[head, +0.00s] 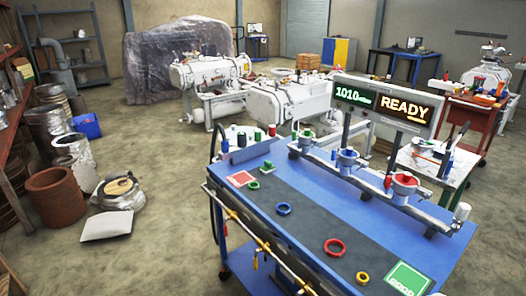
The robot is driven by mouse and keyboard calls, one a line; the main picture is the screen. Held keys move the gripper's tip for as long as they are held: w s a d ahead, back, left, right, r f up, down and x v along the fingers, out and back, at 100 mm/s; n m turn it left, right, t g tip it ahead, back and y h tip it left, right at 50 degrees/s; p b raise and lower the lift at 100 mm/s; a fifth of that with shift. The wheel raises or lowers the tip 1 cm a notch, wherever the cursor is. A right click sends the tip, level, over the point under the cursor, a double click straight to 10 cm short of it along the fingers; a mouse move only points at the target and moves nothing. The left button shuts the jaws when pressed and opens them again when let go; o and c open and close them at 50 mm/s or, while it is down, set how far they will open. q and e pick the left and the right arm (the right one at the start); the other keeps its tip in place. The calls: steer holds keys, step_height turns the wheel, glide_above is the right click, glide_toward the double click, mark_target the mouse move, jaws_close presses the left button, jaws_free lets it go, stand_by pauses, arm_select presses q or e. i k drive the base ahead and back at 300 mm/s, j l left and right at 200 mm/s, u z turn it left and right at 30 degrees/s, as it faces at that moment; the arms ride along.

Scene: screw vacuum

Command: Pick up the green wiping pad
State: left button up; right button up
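Several green items lie on the blue workbench (232,197). A flat green square with a pale border and small pale marks (408,278) lies at its near right corner. A small green piece (253,185) lies at the far left end beside a red square with a pale border (240,178). A second small green piece (267,167) sits just behind it. I cannot tell for certain which of these is the wiping pad. Neither of my grippers is in view.
A blue ring (283,209), a red ring (334,247) and a yellow ring (362,278) lie on the bench's dark mat. A rail with valve-like fittings (347,163) and a display reading READY (404,108) stand along the back.

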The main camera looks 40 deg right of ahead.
mark_target(268, 167)
steer(key=i+j+z, duration=0.15)
steer(key=z, duration=0.3)
steer(key=i+j+z, duration=0.25)
steer(key=z, duration=0.2)
steer(key=i+j+z, duration=0.3)
steer(key=z, duration=0.15)
steer(key=i+j+z, duration=0.15)
steer(key=j+z, duration=0.3)
